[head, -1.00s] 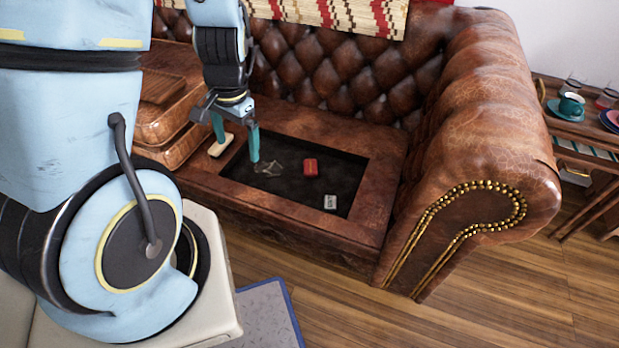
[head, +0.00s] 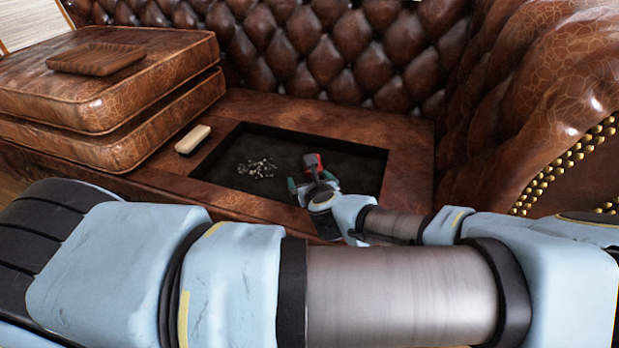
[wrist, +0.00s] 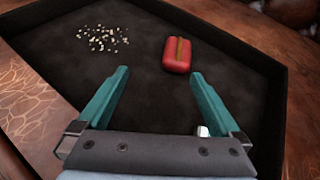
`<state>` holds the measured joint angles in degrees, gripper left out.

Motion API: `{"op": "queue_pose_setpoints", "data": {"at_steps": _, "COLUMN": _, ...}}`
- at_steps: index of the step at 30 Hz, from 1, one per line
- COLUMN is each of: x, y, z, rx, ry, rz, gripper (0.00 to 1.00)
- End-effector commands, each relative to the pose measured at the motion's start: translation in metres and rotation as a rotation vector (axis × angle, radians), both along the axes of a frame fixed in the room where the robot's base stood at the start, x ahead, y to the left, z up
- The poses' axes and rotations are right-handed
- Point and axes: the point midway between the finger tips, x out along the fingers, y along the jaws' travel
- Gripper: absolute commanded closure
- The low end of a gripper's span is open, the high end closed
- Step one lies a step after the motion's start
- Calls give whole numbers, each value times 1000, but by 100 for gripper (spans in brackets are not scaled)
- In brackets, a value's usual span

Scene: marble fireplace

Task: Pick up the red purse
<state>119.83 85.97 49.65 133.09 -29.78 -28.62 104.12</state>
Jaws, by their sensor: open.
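The red purse (wrist: 176,55) is a small red, rounded thing with a brown strip along its top. It lies on the dark floor of a sunken recess (wrist: 90,62) in the sofa seat. In the head view the purse (head: 312,160) is partly hidden by my gripper. My gripper (wrist: 160,73) is open and empty. In the wrist view the purse shows beyond the fingertips, a little right of the middle between them. In the head view my gripper (head: 310,181) is over the recess, close to the purse; I cannot tell its height.
Pale scattered bits (head: 258,168) lie in the recess left of the purse. A small white thing (wrist: 203,130) shows beside the right finger. A cream block (head: 192,139) and stacked cushions (head: 110,90) are left of the recess. The tufted backrest (head: 330,50) rises behind.

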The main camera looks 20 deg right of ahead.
Motion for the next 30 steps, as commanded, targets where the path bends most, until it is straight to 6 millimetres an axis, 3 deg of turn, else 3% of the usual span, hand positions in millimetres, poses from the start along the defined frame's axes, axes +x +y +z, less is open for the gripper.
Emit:
{"op": "queue_pose_setpoints", "data": {"at_steps": 1, "x": -4, "y": -10, "z": -7, "rx": 21, "ry": -33, "rz": -53, "gripper": 0}}
{"op": "queue_pose_setpoints", "data": {"at_steps": 6, "x": -5, "y": -25, "z": -7, "rx": 51, "ry": -79, "rz": -122, "gripper": 0}}
{"op": "queue_pose_setpoints", "data": {"at_steps": 18, "x": 33, "y": -37, "z": -22, "rx": 52, "ry": -78, "rz": -123, "gripper": 0}}
{"op": "queue_pose_setpoints", "data": {"at_steps": 30, "x": 52, "y": -43, "z": -33, "rx": 55, "ry": -79, "rz": -119, "gripper": 0}}
